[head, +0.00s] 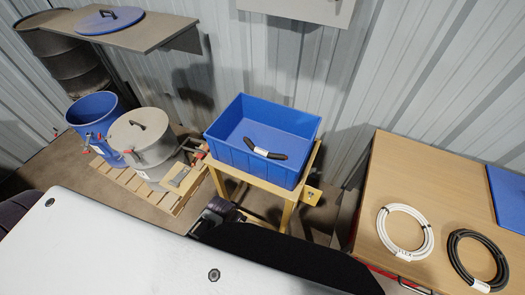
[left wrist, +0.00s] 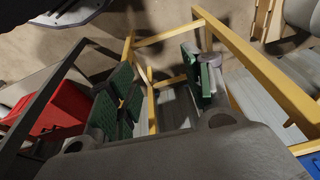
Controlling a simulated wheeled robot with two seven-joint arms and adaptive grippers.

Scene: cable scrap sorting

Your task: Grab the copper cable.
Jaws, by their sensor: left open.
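A short, bent black cable piece (head: 265,150) with a white label lies in the blue crate (head: 250,170) on a yellow stand in the head view. A white cable coil (head: 428,240) and a black cable coil (head: 455,262), each with a label, lie on the wooden table at the right. I cannot tell from the labels which is copper. In the left wrist view my left gripper (left wrist: 160,88) is open and empty, its green pads apart, pointing at the yellow stand frame. In the head view only a dark part of that arm shows beside the stand; its fingers are hidden.
A lidded grey drum (head: 145,140) and an open blue drum (head: 92,108) stand on a pallet left of the crate. The wooden table (head: 395,170) holds a blue sheet (head: 508,195). A red object (left wrist: 62,108) shows in the left wrist view.

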